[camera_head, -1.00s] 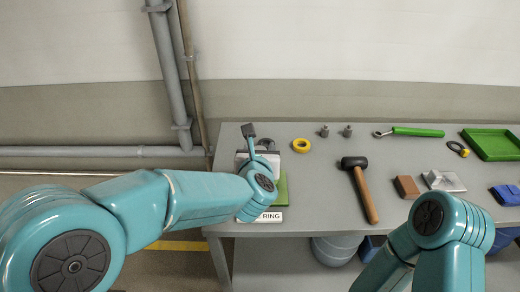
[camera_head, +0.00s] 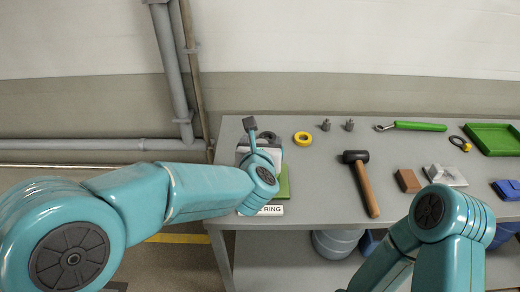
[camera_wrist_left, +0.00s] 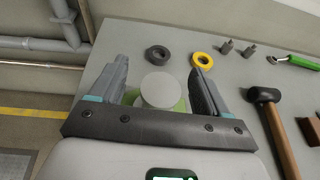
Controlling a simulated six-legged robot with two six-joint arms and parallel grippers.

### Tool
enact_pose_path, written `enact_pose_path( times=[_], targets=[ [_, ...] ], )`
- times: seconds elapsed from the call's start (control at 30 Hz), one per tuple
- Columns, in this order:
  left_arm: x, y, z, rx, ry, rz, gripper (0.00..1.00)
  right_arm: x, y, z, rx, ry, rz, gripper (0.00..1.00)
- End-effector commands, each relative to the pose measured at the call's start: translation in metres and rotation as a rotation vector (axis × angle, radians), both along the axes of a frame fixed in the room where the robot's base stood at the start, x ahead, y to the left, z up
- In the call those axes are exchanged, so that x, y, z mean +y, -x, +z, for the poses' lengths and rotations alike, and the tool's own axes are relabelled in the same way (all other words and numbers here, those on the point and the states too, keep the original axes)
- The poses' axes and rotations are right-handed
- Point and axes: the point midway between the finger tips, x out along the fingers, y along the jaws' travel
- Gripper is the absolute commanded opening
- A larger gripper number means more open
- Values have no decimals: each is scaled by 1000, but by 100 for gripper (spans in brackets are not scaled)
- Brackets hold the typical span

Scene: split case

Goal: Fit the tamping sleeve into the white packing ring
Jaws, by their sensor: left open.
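My left gripper (camera_wrist_left: 158,70) is open, its two fingers standing apart in the left wrist view. Between them shows a pale grey round top (camera_wrist_left: 160,90), apparently the tamping sleeve, over a green mat (camera_wrist_left: 181,104). The fingers seem to stand on either side of it, with gaps; contact cannot be made out. In the head view my left wrist hides this piece, and the green mat (camera_head: 283,186) shows only along its right edge. I cannot make out the white packing ring. A white card (camera_head: 268,210) reading RING lies at the front edge. My right gripper is out of view.
A dark grey ring (camera_wrist_left: 158,55) and yellow ring (camera_wrist_left: 203,59) lie behind the mat. A mallet (camera_head: 362,183), brown block (camera_head: 407,181) and green tray (camera_head: 494,138) lie to the right. The bench (camera_head: 318,185) is clear between mat and mallet.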

Motion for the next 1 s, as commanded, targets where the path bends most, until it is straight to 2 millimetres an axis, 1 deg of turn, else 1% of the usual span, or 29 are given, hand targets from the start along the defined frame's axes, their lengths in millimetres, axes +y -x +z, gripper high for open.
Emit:
enact_pose_path(
  times=[0.07, 0.17, 0.4, 0.5, 0.6, 0.7, 0.8, 1.0],
  targets=[
    [0, 8, 4, -3, 2, -1, 76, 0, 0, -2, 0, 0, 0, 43],
    [1, 27, 10, -4, 3, -3, 76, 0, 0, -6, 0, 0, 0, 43],
    [6, 88, 34, -6, 3, -3, 76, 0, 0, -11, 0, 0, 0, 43],
    [8, 111, 43, -6, 2, -4, 76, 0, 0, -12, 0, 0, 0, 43],
    [10, 129, 48, -4, 2, -2, 76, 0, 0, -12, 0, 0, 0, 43],
    [10, 141, 53, -4, 1, -2, 76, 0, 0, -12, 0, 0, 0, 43],
    [11, 148, 55, -2, 2, -2, 76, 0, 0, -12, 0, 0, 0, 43],
    [12, 150, 56, -2, 0, 0, 76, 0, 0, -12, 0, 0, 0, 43]
  ],
)
